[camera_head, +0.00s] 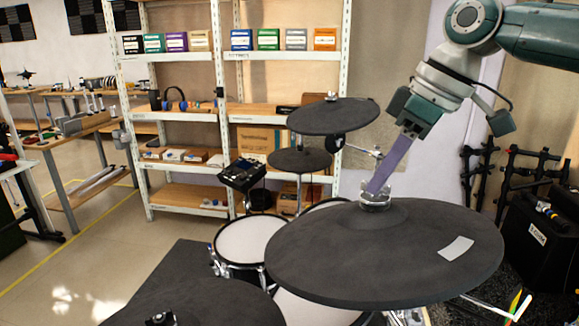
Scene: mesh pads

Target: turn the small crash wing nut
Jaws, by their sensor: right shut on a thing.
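A large dark cymbal pad (340,262) with a pale label fills the lower right of the head view. A silvery wing nut (374,203) sits at its raised centre. My right gripper (376,191) comes down at a slant from the upper right. Its long purple-grey fingers are shut on the wing nut and partly hide it. A smaller dark cymbal pad (334,116) stands farther back, with its own small fitting on top. I cannot tell from the picture which pad is called the small crash. My left gripper is not in view.
A third dark pad (205,304) lies at the lower left, and a white mesh drum (247,240) stands between. A drum module (241,175) and a small pad (300,160) are behind. Shelves (222,110) stand at the back. The floor at left is open.

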